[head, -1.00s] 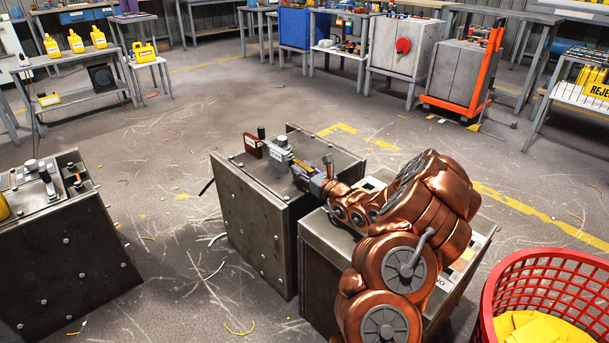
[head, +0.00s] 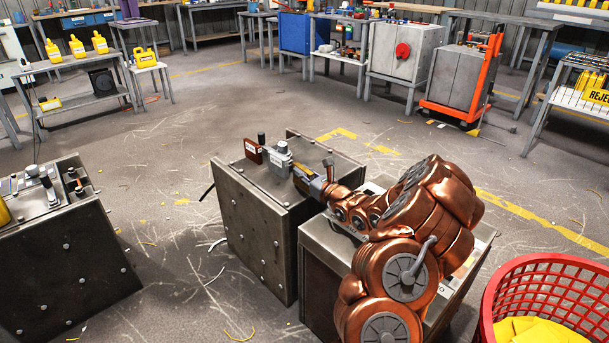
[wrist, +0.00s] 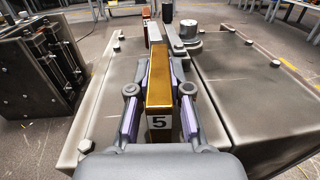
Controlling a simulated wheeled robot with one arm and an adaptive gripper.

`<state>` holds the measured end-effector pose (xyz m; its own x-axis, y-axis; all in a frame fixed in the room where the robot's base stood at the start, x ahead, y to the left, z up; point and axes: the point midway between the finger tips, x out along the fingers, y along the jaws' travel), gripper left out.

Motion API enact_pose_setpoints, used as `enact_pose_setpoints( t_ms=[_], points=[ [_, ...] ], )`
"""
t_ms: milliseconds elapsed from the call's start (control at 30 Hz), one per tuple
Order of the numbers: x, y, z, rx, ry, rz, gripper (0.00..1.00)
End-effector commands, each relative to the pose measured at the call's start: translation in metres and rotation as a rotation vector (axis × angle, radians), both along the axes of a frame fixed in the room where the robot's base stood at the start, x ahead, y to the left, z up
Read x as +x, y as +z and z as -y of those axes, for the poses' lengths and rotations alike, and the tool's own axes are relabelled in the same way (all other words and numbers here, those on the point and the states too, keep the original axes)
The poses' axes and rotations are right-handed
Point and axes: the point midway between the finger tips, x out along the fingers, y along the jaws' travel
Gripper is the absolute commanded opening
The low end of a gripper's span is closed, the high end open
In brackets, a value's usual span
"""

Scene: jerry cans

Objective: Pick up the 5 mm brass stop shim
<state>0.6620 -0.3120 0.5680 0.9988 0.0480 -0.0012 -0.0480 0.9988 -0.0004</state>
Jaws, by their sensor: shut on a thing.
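The brass stop shim (wrist: 159,85) is a gold-coloured block with a black "5" on its white near end face, in the wrist view. My gripper (wrist: 160,92) is shut on it, with a finger pad against each long side. In the head view my gripper (head: 306,180) is over the top of the steel block (head: 262,228), and the shim is small and mostly hidden there. I cannot tell whether the shim touches the steel top below it.
A grey metal fixture with a round knob (wrist: 188,30) stands just beyond the shim. A brown-red block (head: 254,151) stands beside it. Bolt heads stud the steel top. A red basket (head: 545,275) with yellow pieces stands at the lower right. Open floor lies behind.

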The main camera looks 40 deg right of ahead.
Motion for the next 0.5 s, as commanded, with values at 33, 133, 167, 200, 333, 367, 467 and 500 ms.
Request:
enact_pose_setpoints(
  t_ms=[33,133,167,200,333,367,467,500],
  points=[
    [0.0,0.009,0.001,0.0,-0.002,0.004,0.0],
    [0.0,0.02,0.0,-0.001,0.0,0.005,0.0],
    [0.001,0.024,0.0,-0.001,-0.001,0.005,0.0],
    [0.0,0.028,0.0,0.0,-0.002,0.004,0.0],
    [-0.011,0.025,-0.008,0.005,-0.003,-0.001,0.0],
    [-0.013,0.026,-0.01,0.005,-0.004,0.001,0.0],
    [-0.021,0.03,-0.02,0.004,-0.001,0.006,0.0],
    [-0.025,0.029,-0.023,0.006,-0.002,0.005,0.0]
  ],
)
